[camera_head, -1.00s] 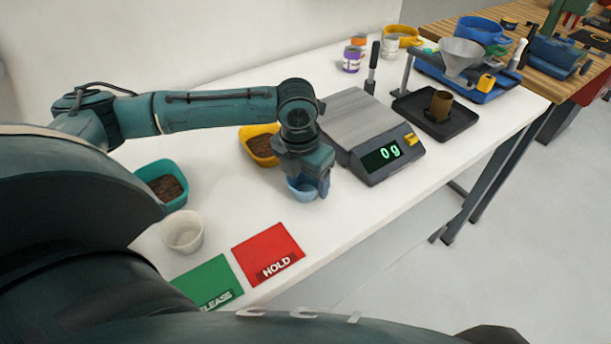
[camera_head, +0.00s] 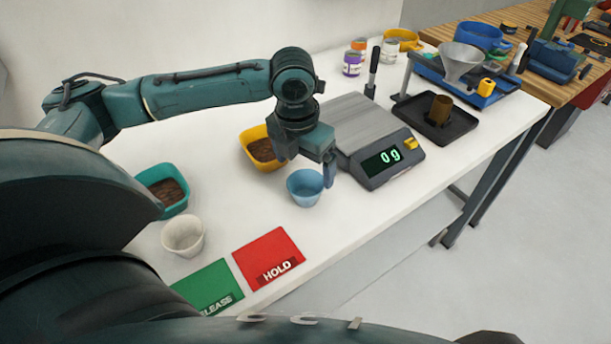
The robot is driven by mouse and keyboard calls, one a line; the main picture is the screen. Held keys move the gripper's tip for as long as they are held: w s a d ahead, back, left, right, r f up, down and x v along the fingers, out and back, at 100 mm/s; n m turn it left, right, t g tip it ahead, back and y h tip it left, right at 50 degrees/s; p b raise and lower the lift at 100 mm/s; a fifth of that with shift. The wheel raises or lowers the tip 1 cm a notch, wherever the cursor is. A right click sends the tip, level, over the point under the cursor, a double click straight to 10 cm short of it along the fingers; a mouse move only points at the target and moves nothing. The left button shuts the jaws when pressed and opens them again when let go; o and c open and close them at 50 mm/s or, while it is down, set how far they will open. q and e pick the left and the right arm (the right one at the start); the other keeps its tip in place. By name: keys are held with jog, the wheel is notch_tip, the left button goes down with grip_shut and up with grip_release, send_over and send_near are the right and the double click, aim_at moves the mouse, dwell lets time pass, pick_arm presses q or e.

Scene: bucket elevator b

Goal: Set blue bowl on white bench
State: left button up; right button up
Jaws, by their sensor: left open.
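The small light blue bowl (camera_head: 304,189) stands upright on the white bench (camera_head: 365,222), in front of the scale and above the red HOLD card in the picture. My left gripper (camera_head: 308,172) is open, just above and behind the bowl. One finger shows at the bowl's right side and the other is near its back left. The bowl's rim and inside are largely visible, and the gripper does not appear to hold it. My right gripper is not in view.
A scale (camera_head: 370,140) reading 0 g stands right of the bowl. A yellow bowl (camera_head: 262,149), a teal bowl (camera_head: 163,188) and a white cup (camera_head: 184,236) stand to the left. Red (camera_head: 268,256) and green (camera_head: 208,288) cards lie in front.

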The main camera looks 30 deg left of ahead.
pick_arm(q)
notch_tip(320, 180, up, 6)
jog(key=shift+s, duration=0.4)
jog(key=shift+s, duration=0.1)
